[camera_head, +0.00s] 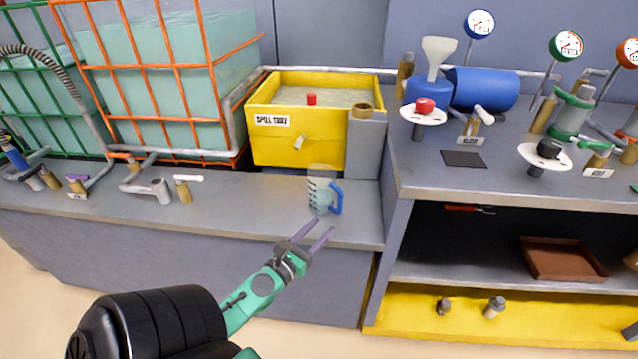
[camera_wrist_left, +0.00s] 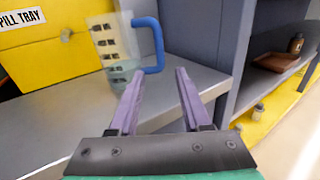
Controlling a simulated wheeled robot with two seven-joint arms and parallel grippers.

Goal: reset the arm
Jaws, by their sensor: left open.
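My left gripper (camera_head: 314,236) is open and empty, just in front of the edge of the grey counter (camera_head: 250,205). In the left wrist view its two purple fingers (camera_wrist_left: 158,88) point toward a clear measuring jug (camera_wrist_left: 115,50) with a blue handle. The jug (camera_head: 320,192) stands upright on the counter below the yellow spill tray, with some bluish liquid low in it. The gripper is apart from the jug and its handle. My right gripper is not in view.
The yellow spill tray (camera_head: 296,140) stands behind the jug, with a red knob in it. Caged tanks (camera_head: 170,75) stand at the left. At the right, a higher bench (camera_head: 500,178) holds valves and a blue cylinder, with an open shelf and a brown tray (camera_head: 562,262) below.

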